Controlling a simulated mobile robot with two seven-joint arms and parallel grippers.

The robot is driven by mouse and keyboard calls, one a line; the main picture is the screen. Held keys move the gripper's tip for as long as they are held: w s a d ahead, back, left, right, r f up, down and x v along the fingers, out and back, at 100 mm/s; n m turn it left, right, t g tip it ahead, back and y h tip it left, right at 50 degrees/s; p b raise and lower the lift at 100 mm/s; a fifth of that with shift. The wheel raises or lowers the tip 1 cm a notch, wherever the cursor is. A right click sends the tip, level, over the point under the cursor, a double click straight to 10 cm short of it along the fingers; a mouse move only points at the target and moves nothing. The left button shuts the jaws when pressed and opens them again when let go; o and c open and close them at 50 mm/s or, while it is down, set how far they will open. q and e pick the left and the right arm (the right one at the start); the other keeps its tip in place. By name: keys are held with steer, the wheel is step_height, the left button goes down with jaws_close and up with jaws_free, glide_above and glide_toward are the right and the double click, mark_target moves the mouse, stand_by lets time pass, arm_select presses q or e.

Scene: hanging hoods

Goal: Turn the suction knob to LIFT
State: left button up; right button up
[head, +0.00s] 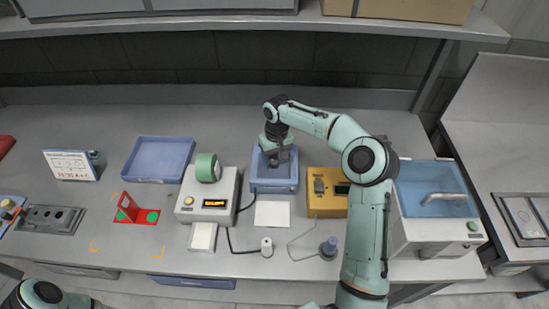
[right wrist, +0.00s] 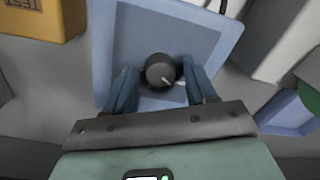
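The suction knob (right wrist: 160,70) is a round dark dial with a short white pointer mark, which points to the lower right in the right wrist view. It sits on a blue unit (right wrist: 118,38), seen in the head view as a blue box (head: 262,187) at mid-table. My right gripper (head: 277,158) is over this unit; its two blue fingers (right wrist: 159,75) stand on either side of the knob, with a small gap visible on each side. No LIFT label is readable. In the head view the gripper and wrist hide the knob. My left gripper is out of view.
A white device with a green roll (head: 207,167) stands left of the blue unit, and a yellow box (head: 325,206) stands right. A blue tray (head: 158,160) lies further left. A white card (head: 272,214) lies in front. A shelf (head: 230,25) overhangs the back.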

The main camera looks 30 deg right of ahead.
steer(key=c, duration=0.8)
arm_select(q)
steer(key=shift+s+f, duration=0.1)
arm_select(e)
steer(key=shift+m, duration=0.5)
steer(key=m, duration=0.3)
steer(key=shift+m+b, duration=0.3)
steer(key=shift+m, duration=0.1)
steer(key=m, duration=0.6)
steer(key=shift+r+t, duration=0.1)
steer(key=shift+t, duration=0.2)
steer(key=m, duration=0.6)
steer(key=shift+a+m+h, duration=0.1)
steer(key=shift+m+h, duration=0.2)
steer(key=shift+m, duration=0.1)
arm_select(q)
steer(key=shift+p, duration=0.35)
arm_select(e)
steer(key=m, duration=0.6)
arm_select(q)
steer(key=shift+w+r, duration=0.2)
arm_select(e)
steer(key=shift+m, duration=0.3)
